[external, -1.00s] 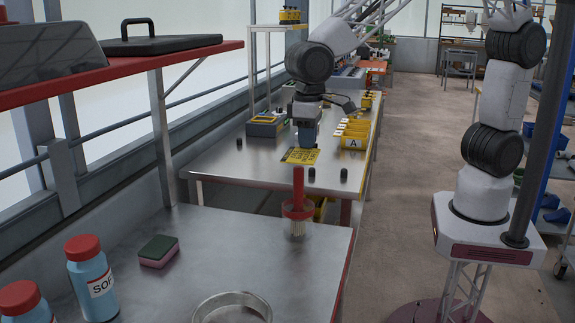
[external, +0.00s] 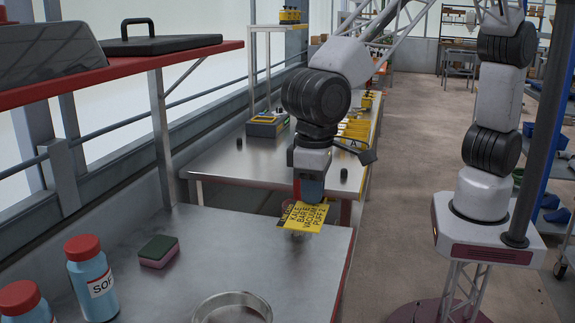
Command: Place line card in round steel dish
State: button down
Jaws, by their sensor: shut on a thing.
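The line card (external: 307,217) is a yellow card with black print, held in the air near the far right corner of the near steel table. My gripper (external: 309,200) points down and is shut on the card's upper edge; its fingertips are hard to make out. The round steel dish (external: 232,307) stands on the near table at the bottom of the external view, cut off by the frame edge. It lies nearer the camera than the card and to its left. The card is apart from the dish.
A green and pink sponge (external: 159,251) and blue bottles (external: 92,280) stand left on the near table. A brush in a clear cup is mostly hidden behind the card. A red shelf (external: 130,62) overhangs at upper left. The table between sponge and card is clear.

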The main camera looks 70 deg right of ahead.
notch_tip(320, 180, down, 12)
jog(key=shift+r, duration=0.1)
dwell(0.4)
send_over(244, 311)
jog(key=shift+f, duration=0.75)
jog(key=shift+f, duration=0.1)
jog(key=shift+f, duration=1.65)
jog(key=shift+f, duration=0.4)
jog(key=c, duration=1.2)
grip_release()
